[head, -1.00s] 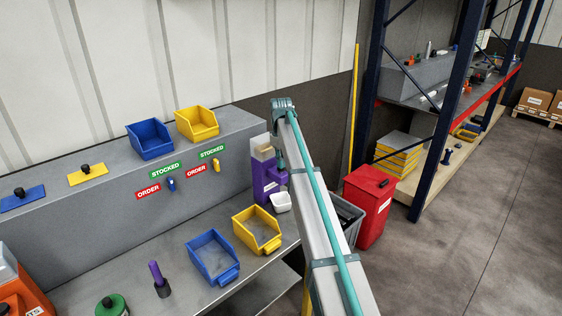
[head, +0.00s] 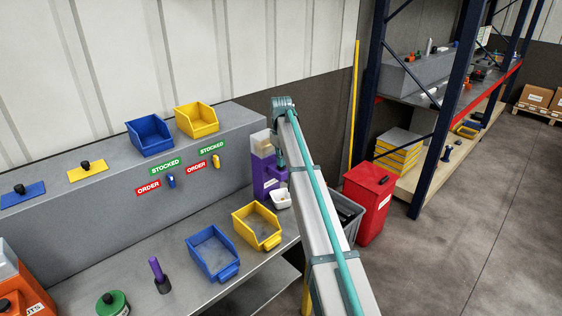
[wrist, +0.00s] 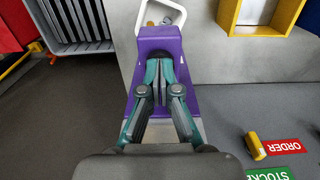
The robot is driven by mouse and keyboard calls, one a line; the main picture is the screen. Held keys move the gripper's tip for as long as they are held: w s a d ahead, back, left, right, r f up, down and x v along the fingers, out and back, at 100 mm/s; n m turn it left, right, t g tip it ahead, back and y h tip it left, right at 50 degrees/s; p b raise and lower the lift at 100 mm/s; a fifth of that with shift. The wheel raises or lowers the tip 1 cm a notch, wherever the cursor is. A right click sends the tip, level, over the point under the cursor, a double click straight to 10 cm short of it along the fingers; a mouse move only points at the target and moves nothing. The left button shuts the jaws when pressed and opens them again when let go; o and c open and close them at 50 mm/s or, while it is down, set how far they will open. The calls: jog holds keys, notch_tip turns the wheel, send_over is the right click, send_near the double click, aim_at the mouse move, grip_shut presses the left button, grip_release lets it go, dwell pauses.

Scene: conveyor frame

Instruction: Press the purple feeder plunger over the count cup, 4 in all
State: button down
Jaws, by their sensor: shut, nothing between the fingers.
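The purple feeder (head: 273,187) stands at the right end of the bench with a pale block on top. It also shows in the wrist view (wrist: 158,35). The white count cup (head: 281,200) stands at its front. In the wrist view the cup (wrist: 181,14) is at the top edge, cut off, with small pieces inside that are too small to count. My gripper (wrist: 165,72) is shut and empty, pointing down over the feeder's body. In the head view it is partly hidden behind my arm. The plunger is not distinguishable; contact with it cannot be told.
A yellow bin (head: 239,226) and a blue bin (head: 203,257) stand on the bench left of the feeder. A grey crate (head: 346,216) and a red container (head: 369,203) stand on the right, beyond my arm. The grey ledge with stock labels runs behind the bench.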

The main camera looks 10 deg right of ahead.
jog(key=shift+r+p, duration=1.4)
jog(key=shift+r, duration=1.55)
jog(key=shift+a, duration=0.1)
